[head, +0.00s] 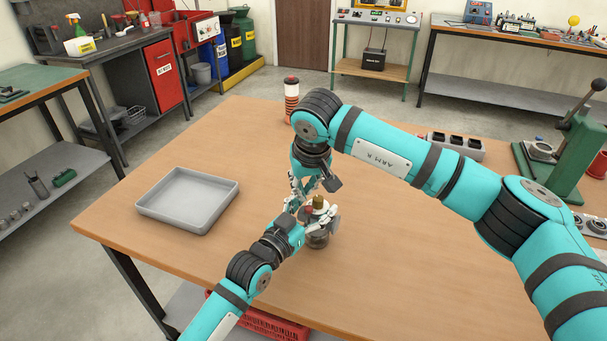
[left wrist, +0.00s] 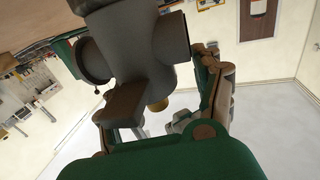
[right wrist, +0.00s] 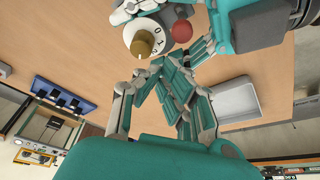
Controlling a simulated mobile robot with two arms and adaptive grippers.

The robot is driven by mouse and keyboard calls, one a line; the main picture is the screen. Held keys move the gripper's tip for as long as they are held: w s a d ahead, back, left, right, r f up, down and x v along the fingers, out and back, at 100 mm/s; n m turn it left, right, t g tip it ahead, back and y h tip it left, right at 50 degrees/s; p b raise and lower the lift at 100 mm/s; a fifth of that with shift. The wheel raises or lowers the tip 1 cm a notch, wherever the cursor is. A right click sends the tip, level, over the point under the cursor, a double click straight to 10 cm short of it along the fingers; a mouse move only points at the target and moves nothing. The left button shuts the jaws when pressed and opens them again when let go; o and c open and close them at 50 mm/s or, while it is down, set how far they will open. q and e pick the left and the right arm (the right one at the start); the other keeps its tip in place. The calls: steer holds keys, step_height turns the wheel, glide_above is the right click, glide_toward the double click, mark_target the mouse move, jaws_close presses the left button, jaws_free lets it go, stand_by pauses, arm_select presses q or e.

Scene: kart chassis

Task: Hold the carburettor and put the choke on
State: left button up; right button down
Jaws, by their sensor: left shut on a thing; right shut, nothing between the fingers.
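The grey carburettor (head: 318,241) stands upright on the workbench, and its body fills the top of the left wrist view (left wrist: 158,45). My left gripper (head: 309,228) is shut on it, one finger on each side. On its top, the right wrist view shows a white numbered dial (right wrist: 158,22), a brass knob (right wrist: 143,43) and a red ball (right wrist: 181,31), which looks like the choke lever's end. My right gripper (right wrist: 160,68) is shut and empty, its fingertips close to the brass knob and red ball. I cannot tell whether they touch.
An empty grey tray (head: 188,200) lies left on the bench. A grey block with dark pockets (head: 455,146) and a green press (head: 560,150) are at the right. The bench front is clear.

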steer(key=shift+s+d, duration=0.2)
steer(key=shift+s, duration=0.5)
steer(key=shift+s+a+r, duration=0.2)
steer(key=shift+s, duration=0.3)
steer(key=shift+s+a+t+h, duration=0.25)
steer(key=shift+s+t, duration=0.35)
steer(key=shift+t, duration=0.15)
steer(key=shift+s+a+t+h, duration=0.25)
steer(key=shift+s+t, duration=0.35)
steer(key=shift+t, duration=0.15)
